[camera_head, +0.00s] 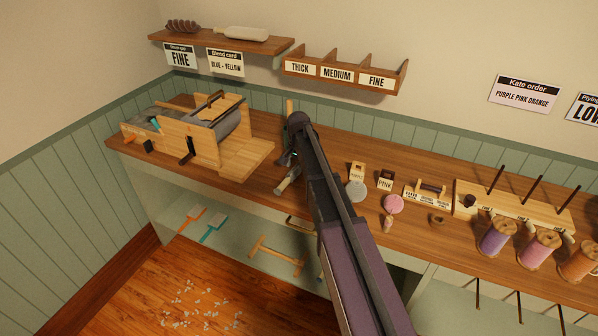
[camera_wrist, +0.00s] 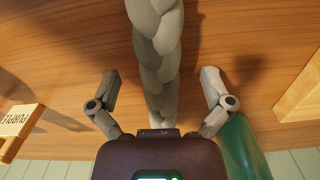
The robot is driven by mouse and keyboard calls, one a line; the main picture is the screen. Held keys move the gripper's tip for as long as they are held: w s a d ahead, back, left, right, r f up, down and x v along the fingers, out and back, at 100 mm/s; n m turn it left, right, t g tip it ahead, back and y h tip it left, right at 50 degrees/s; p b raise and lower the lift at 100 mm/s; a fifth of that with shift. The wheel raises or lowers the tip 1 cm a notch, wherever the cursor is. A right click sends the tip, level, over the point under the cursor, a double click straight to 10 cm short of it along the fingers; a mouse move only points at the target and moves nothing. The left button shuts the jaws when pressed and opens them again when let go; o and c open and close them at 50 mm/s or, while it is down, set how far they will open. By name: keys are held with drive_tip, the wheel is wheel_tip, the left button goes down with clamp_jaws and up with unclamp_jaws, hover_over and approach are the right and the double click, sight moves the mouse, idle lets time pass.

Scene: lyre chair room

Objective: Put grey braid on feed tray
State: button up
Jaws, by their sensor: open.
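The grey braid (camera_wrist: 158,45) shows large in the wrist view, a thick plaited length running from the top edge down between my fingers. What looks like its pale end (camera_head: 287,181) shows beside my arm in the head view; my arm hides much of the rest. My gripper (camera_wrist: 160,80) is open, with one finger on each side of the braid and a gap to both. The feed tray (camera_head: 247,160) is the flat, pale wooden board at the right end of the drum carder, left of my gripper in the head view. It appears empty.
The drum carder (camera_head: 180,128) fills the bench's left end. A green rounded object (camera_wrist: 244,148) lies close to my right-hand finger in the wrist view. The PURPLE stand (camera_wrist: 18,122) is at left there. Spools (camera_head: 497,237) stand on the bench's right.

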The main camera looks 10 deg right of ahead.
sight(298, 164)
drive_tip(key=shift+c, duration=0.2)
drive_tip(key=c, duration=1.3)
drive_tip(key=shift+c, duration=0.2)
drive_tip(key=shift+r, duration=0.15)
wheel_tip(298, 164, up, 3)
drive_tip(key=p, duration=0.3)
drive_tip(key=shift+r+p, duration=0.2)
drive_tip(key=shift+p, duration=0.15)
drive_tip(key=s+d, duration=0.1)
drive_tip(key=s, duration=0.4)
drive_tip(key=s+d+r+p, duration=0.1)
drive_tip(key=s, duration=0.4)
drive_tip(key=s+d, duration=0.1)
drive_tip(key=s, duration=0.4)
drive_tip(key=shift+s+d+r, duration=0.15)
drive_tip(key=shift+s, duration=0.2)
